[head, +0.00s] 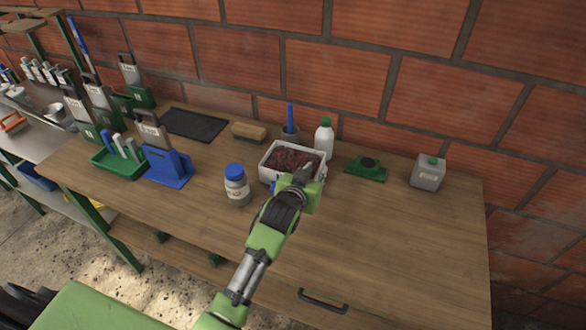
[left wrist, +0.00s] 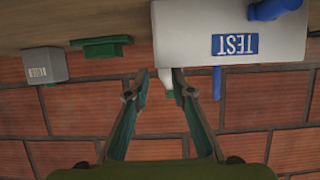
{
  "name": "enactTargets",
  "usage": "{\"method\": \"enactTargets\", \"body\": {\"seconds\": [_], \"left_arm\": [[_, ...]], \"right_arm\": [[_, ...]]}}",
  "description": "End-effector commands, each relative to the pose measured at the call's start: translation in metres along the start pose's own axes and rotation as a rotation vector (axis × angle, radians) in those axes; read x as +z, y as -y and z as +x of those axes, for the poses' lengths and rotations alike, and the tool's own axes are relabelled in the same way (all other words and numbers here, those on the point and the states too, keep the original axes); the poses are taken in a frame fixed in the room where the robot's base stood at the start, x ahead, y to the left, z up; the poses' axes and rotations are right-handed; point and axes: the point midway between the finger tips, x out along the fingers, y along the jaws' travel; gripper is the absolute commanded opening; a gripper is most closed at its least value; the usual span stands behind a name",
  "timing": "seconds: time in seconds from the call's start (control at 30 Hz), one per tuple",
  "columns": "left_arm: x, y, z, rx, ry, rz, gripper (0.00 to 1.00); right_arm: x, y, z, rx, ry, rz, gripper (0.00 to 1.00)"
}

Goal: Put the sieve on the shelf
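I cannot clearly make out a sieve in either view. A small grey metal vessel (head: 54,113) stands on the steel table at the left; I cannot tell if it is the sieve. A wooden shelf (head: 22,25) shows at the upper left. My left gripper (head: 302,178) is at the front right edge of a white box (head: 266,172) filled with dark red fruit. In the left wrist view its two fingers (left wrist: 159,75) are apart, near one corner of that box (left wrist: 195,30). I cannot tell whether they touch it. My right gripper is not in view.
A blue-capped jar (head: 237,185) stands left of my gripper. Green and blue holders crowd the table's left. The wooden table's (head: 420,240) right front is clear.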

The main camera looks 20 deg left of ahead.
Motion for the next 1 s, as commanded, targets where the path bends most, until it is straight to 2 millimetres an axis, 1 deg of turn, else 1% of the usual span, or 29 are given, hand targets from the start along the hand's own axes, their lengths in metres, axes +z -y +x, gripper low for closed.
{"method": "enactTargets", "body": {"seconds": [0.17, 0.3, 0.47, 0.6, 0.8, 0.83, 0.87, 0.9, 1.0], "left_arm": [[0.000, -0.001, 0.013, 0.000, 0.001, -0.001, 0.22], [0.002, -0.002, 0.030, 0.001, 0.001, -0.001, 0.22], [0.004, -0.002, 0.046, 0.000, 0.001, 0.000, 0.22], [0.004, -0.002, 0.051, 0.001, 0.000, 0.000, 0.22], [0.004, -0.002, 0.051, 0.001, 0.000, 0.000, 0.22], [0.004, -0.002, 0.051, 0.001, 0.000, 0.000, 0.20], [0.004, -0.002, 0.051, 0.001, 0.000, 0.000, 0.12], [0.004, -0.002, 0.051, 0.001, 0.000, 0.000, 0.01], [0.004, -0.002, 0.051, 0.001, 0.000, 0.000, 0.00]], "right_arm": [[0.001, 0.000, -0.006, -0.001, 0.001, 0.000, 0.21], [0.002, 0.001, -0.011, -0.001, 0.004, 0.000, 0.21], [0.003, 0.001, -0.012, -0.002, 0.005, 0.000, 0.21], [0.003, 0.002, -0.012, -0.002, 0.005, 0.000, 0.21], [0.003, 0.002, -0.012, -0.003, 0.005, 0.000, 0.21], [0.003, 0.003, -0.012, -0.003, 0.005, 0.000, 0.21], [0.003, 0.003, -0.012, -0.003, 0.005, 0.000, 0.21], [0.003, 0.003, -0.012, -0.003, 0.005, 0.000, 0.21], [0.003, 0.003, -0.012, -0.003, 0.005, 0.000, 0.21]]}}
